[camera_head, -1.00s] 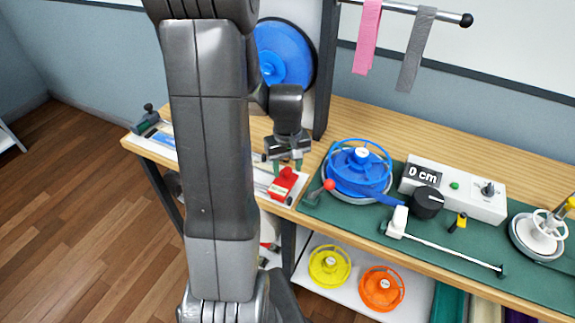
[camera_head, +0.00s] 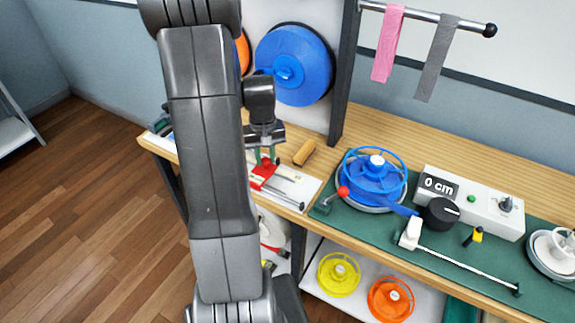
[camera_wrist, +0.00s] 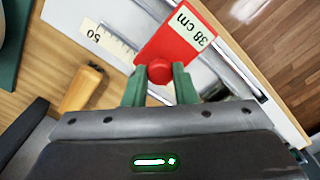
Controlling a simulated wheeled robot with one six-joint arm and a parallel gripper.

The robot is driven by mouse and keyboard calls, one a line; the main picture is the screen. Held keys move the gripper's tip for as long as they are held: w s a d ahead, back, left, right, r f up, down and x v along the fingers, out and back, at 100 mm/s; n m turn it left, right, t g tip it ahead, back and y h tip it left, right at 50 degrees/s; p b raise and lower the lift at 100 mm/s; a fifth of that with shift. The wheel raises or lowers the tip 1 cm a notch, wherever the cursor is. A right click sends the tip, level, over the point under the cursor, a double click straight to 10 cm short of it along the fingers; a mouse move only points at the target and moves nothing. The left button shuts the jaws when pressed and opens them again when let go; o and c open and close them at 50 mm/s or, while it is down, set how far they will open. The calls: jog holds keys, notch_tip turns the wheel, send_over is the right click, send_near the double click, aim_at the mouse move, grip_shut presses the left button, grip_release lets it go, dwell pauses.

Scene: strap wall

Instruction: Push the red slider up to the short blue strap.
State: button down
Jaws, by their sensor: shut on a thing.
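The red slider (camera_head: 262,174) sits on a white measuring board with rails (camera_head: 300,190), left of the blue reel. In the wrist view the slider (camera_wrist: 187,38) carries a label reading 38 cm. My gripper (camera_head: 265,156) is above it, and its green fingers close around the slider's round red knob (camera_wrist: 160,72). A small bit of blue (camera_head: 169,135) shows at the board's far left end, beside my arm; I cannot tell whether it is the short blue strap. My arm hides the middle of the board.
A wooden handle (camera_head: 304,152) lies behind the board. A blue reel (camera_head: 375,178) and a grey control box (camera_head: 470,200) reading 0 cm stand to the right on a green mat (camera_head: 350,222). Pink (camera_head: 387,45) and grey (camera_head: 437,58) straps hang from a rod above.

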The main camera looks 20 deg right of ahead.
jog(key=w+a, duration=0.2)
jog(key=w, duration=0.1)
jog(key=w+a, duration=0.3)
jog(key=shift+w+a+r, duration=0.1)
jog(key=shift+w+a, duration=0.2)
jog(key=c, duration=1.2)
grip_release()
jog(key=shift+w+a, duration=0.1)
jog(key=shift+a, duration=0.05)
jog(key=shift+o, duration=0.2)
notch_tip(320, 180, up, 14)
jog(key=shift+b, duration=0.45)
jog(key=shift+f, duration=0.2)
